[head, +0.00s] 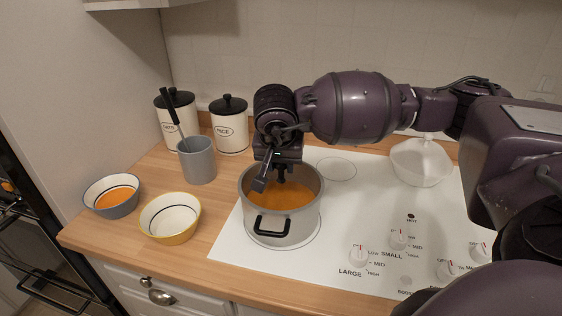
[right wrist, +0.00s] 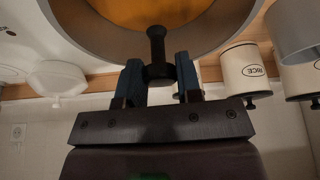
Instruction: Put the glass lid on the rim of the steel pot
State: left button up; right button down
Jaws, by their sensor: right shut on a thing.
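The steel pot (head: 302,223) stands on the front left of the white cooktop, with orange soup inside and a black handle in front. My right gripper (head: 272,184) points down over the pot's opening. In the right wrist view, its two fingers (right wrist: 160,78) are shut on a black knob with a narrow stem and wider foot, which I take for the knob of the glass lid (right wrist: 157,50). The clear glass hardly shows against the pot and soup. I cannot tell whether it touches the rim. My left gripper is not in view.
A pale translucent vessel (head: 421,165) stands at the back right of the cooktop. Left of the pot are a yellow-rimmed bowl (head: 170,229), a grey bowl with orange contents (head: 111,209), a grey utensil cup (head: 197,165) and black-lidded canisters (head: 231,138). Knobs occupy the front right.

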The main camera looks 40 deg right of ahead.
jog(key=c, duration=0.8)
grip_release()
jog(key=shift+r, duration=0.4)
jog(key=shift+v, duration=5.7)
